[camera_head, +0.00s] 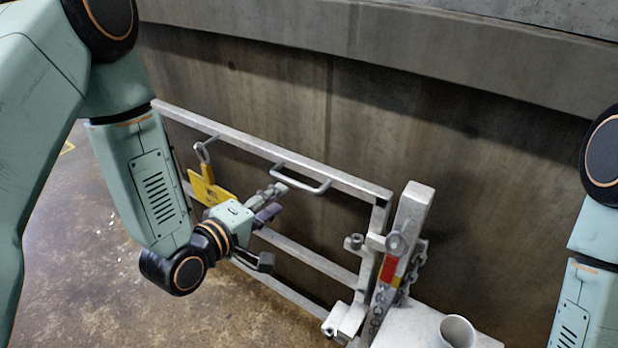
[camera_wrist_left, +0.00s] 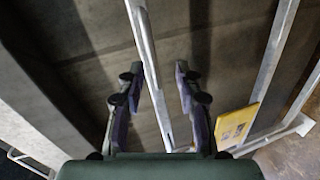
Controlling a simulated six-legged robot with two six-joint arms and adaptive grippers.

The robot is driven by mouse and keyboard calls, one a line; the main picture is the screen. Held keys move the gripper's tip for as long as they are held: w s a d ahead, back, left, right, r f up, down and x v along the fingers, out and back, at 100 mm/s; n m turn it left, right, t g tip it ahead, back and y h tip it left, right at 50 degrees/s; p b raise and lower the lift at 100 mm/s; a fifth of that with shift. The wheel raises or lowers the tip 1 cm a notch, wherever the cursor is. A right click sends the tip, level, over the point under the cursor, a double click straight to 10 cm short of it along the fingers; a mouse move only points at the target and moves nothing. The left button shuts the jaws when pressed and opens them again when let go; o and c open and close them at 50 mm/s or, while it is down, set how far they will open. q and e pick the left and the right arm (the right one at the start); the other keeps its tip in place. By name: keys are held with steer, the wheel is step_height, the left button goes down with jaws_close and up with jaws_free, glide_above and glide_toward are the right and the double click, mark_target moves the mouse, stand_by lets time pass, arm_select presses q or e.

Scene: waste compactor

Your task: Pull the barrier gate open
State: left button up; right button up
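The barrier gate (camera_head: 350,186) is a pale metal frame of rails standing along the concrete wall. A U-shaped pull handle (camera_head: 303,182) is fixed on its top rail. My left gripper (camera_head: 275,202) is just left of and below the handle in the head view, in front of the gate. In the left wrist view, the left gripper (camera_wrist_left: 163,88) has its two fingers apart. A gate rail (camera_wrist_left: 146,45) runs through the gap between them, but I cannot tell whether it is actually between the pads. My right gripper is out of view; only the right arm shows.
A yellow tag (camera_head: 207,188) hangs from the top rail, left of the handle; it also shows in the left wrist view (camera_wrist_left: 236,126). A post (camera_head: 408,225) with a chain and red label stands at the gate's right end. A grey cup-like cylinder (camera_head: 456,331) is at lower right.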

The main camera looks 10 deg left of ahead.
mark_target(293, 185)
arm_select(q)
steer(key=shift+n+t, duration=0.3)
steer(key=shift+n, duration=0.5)
steer(key=x, duration=0.2)
steer(key=b+x, duration=0.1)
steer(key=x, duration=0.4)
steer(key=shift+w+d+r+b, duration=0.1)
steer(key=shift+w+r+b, duration=0.05)
steer(key=shift+r+b, duration=0.25)
steer(key=shift+w, duration=0.2)
jaws_close()
